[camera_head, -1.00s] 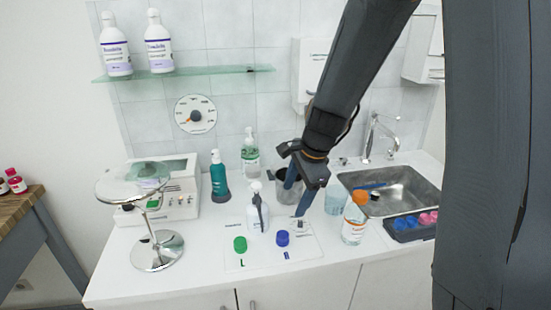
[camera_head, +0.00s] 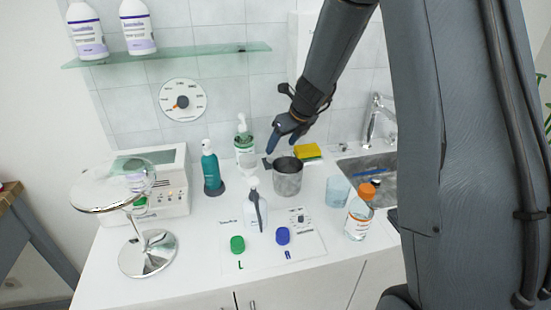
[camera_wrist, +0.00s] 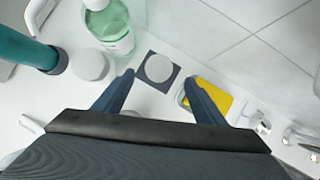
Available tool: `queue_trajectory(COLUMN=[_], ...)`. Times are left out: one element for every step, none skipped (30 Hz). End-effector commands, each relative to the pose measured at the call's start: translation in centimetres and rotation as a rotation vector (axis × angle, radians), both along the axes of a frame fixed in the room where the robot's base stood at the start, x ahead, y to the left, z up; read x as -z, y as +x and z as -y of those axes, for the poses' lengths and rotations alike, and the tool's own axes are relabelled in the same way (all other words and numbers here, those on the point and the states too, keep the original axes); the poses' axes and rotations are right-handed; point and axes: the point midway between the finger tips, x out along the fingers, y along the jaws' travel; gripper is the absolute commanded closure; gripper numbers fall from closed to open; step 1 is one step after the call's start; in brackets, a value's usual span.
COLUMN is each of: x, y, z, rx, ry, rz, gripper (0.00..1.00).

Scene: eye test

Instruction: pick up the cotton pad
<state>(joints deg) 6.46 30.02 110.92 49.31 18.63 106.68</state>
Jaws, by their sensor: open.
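A flat white round pad (camera_wrist: 159,68), which looks like the cotton pad, lies on a dark square (camera_wrist: 148,80) in the wrist view. A second white round piece (camera_wrist: 90,64) lies to its left, between the teal and clear bottles; I cannot tell what it is. My gripper (camera_wrist: 159,80) is open and empty, its fingers to either side of the dark square in the picture. In the head view my gripper (camera_head: 284,143) is above the counter near the wall, behind the metal cup. The pad cannot be made out there.
A teal bottle (camera_head: 211,172) is farther left. The sink (camera_head: 372,185) and an orange-capped bottle (camera_head: 359,217) are to the right.

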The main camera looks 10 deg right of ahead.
Motion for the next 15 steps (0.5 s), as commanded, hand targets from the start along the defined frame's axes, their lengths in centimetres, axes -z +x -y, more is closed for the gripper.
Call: queue_trajectory(x=[0.6,0.8,1.0,1.2,1.5,1.9,2.2,2.6,3.0,3.3,3.7,4.2,4.5,4.7,5.0], y=[0.2,0.4,0.5,0.7,0.8,1.0,1.1,1.4,1.7,1.9,2.0,2.3,2.5,2.6,2.8], z=[-0.3,-0.3,-0.4,-0.5,-0.5,-0.6,-0.7,-0.8,-0.9,-0.9,-1.0,-1.1,-1.1,-1.1,-1.2], rx=[-0.002,-0.004,-0.004,-0.004,-0.003,-0.004,-0.004,-0.004,-0.004,-0.004,-0.004,-0.002,-0.003,-0.003,-0.002], ry=[0.000,-0.001,-0.001,-0.001,-0.001,-0.001,-0.001,-0.001,-0.001,-0.001,-0.001,-0.001,-0.002,-0.002,-0.001], rz=[-0.002,-0.002,0.000,0.000,-0.001,-0.002,-0.003,-0.003,-0.003,-0.002,-0.003,-0.003,-0.001,-0.001,-0.001], gripper=[0.35,0.35,0.35,0.35,0.35,0.35,0.35,0.35,0.35,0.35,0.35,0.35,0.35,0.35,0.35])
